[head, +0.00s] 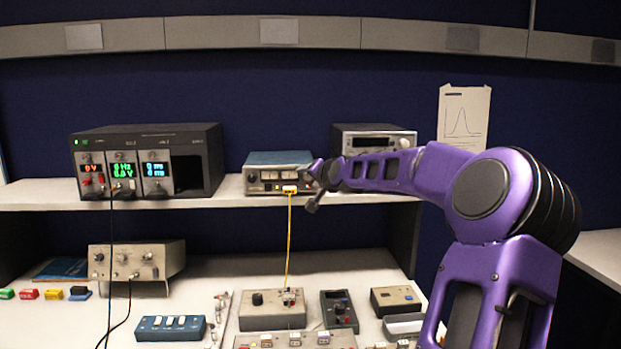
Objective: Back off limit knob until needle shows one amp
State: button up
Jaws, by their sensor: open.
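A small bench supply with a blue-grey top (279,158) stands on the shelf, with lit meter windows on its front. A yellow plug (290,189) sits at its lower front. The needle reading and the limit knob are too small to make out. My arm reaches in from the right, and my gripper (313,188) is open at the right end of the supply's front. It hides part of that end. I cannot tell whether it touches a knob.
A yellow cable (288,245) hangs from the plug to a grey box (257,312) on the bench. A black rack unit (210,150) stands left on the shelf; another instrument (373,137) stands behind my arm. Small boxes crowd the bench below.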

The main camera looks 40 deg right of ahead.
grip_shut()
jog(key=shift+n, duration=0.3)
jog(key=n+b, duration=0.1)
jog(key=n+g+h+b, duration=0.1)
jog(key=n, duration=0.1)
jog(key=shift+w+a, duration=0.15)
jog(key=shift+a, duration=0.15)
jog(key=shift+n+g+h+b, duration=0.7)
jog(key=shift+n+h+b, duration=0.1)
jog(key=shift+b, duration=0.15)
jog(key=shift+n+b, duration=0.4)
jog(key=shift+h, duration=0.3)
